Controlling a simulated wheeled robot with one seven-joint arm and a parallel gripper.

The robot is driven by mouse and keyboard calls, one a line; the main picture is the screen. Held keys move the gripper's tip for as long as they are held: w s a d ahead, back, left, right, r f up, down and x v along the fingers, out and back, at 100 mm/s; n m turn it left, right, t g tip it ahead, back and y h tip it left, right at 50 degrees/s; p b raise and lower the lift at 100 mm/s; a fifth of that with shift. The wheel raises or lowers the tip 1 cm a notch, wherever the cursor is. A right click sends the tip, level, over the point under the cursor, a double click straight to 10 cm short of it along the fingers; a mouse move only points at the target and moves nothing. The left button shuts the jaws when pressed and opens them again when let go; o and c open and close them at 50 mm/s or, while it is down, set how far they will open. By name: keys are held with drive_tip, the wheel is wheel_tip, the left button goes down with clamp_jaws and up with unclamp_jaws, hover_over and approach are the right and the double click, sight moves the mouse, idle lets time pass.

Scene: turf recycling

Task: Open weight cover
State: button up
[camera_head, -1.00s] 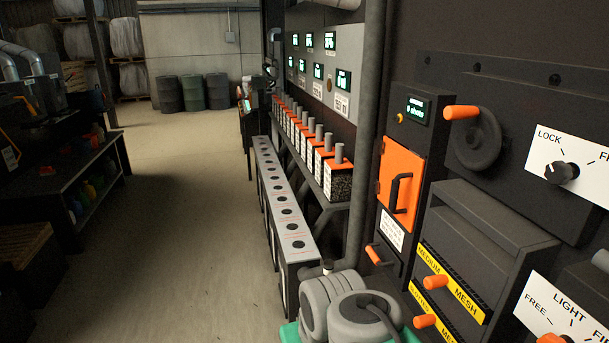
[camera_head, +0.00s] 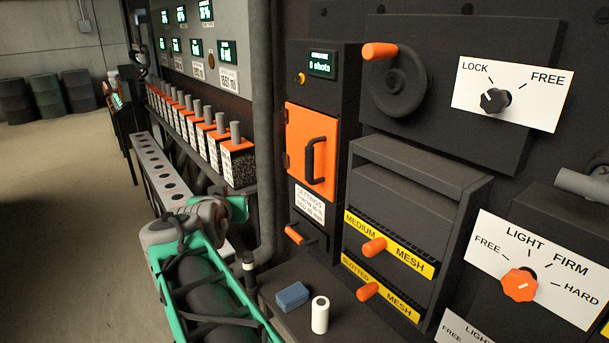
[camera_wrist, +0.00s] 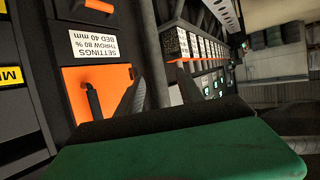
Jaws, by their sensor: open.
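No label in view reads "weight". A closed orange door (camera_head: 311,154) with a black bar handle (camera_head: 315,161) is on the dark machine column in the head view. It also shows upside down in the wrist view (camera_wrist: 109,78), with its handle at the left. My gripper (camera_wrist: 158,90) is open in the wrist view, with nothing seen between its dark fingers. The fingers appear just right of the door's handle there; whether they touch the door cannot be told. In the head view my green and grey arm is at the lower left; the fingertips are not clear.
A ledge below the door holds a blue block (camera_head: 292,296) and a white cylinder (camera_head: 320,314). Orange-handled mesh drawers (camera_head: 400,240), a crank wheel (camera_head: 398,85) and a firmness knob (camera_head: 519,285) are on the right. A row of orange-topped boxes (camera_head: 238,162) stands left. Floor at left is open.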

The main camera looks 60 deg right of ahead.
sight(308, 156)
drive_tip(key=s+d+r+m+g+h, duration=0.1)
drive_tip(key=s+d+r+h, duration=0.1)
drive_tip(key=d, duration=0.4)
drive_tip(key=s+d+r+m+g+h, duration=0.2)
drive_tip(key=s+d, duration=0.3)
drive_tip(key=d, duration=0.1)
drive_tip(key=s+d+r+m+g+h, duration=0.1)
drive_tip(key=s+d+h, duration=0.1)
drive_tip(key=d, duration=0.5)
drive_tip(key=shift+s+r+m+g+p, duration=0.3)
drive_tip(key=shift+s+r+p, duration=0.1)
drive_tip(key=shift+s, duration=0.4)
drive_tip(key=shift+w+d+f, duration=0.1)
drive_tip(key=shift+d, duration=0.35)
clamp_jaws()
